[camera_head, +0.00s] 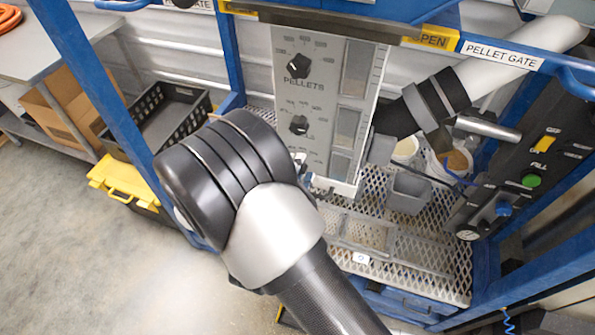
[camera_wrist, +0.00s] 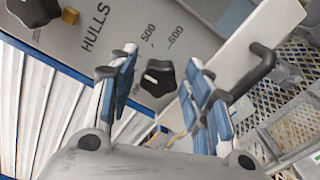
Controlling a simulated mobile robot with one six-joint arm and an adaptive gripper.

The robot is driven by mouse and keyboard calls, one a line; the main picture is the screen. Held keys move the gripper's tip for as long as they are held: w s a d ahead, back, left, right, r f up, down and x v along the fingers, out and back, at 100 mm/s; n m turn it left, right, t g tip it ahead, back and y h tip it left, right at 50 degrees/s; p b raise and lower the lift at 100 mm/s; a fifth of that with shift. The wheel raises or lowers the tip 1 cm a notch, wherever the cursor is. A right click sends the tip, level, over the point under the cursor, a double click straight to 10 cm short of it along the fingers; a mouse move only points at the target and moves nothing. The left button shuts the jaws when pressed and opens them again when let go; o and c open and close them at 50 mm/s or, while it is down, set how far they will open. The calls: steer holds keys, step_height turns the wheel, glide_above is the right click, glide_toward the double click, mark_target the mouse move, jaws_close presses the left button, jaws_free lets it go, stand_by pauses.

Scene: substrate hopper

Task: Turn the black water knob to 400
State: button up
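A black knob (camera_wrist: 158,78) sits on the grey panel in the wrist view, with the marks 500 and 600 beside it. A short white mark shows on the left side of its face. Its name label is not in view, so I cannot read that it is the water knob. My gripper (camera_wrist: 161,68) is open, its blue-padded fingers on either side of this knob in the picture. I see no clear contact. Another black knob (camera_wrist: 34,10), by the HULLS label, is at the upper left. In the head view my arm hides the lower panel knob and most of my gripper.
The grey control panel (camera_head: 337,50) carries a PELLETS knob (camera_head: 299,65) and the hulls knob (camera_head: 298,125). A black bracket handle (camera_wrist: 258,65) stands right of the fingers. A grey bin (camera_head: 408,193) rests on the mesh shelf. Blue frame posts (camera_head: 90,80) flank the panel.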

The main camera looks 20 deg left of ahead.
steer(key=shift+o, duration=0.6)
steer(key=s, duration=1.2)
steer(key=shift+a, duration=0.45)
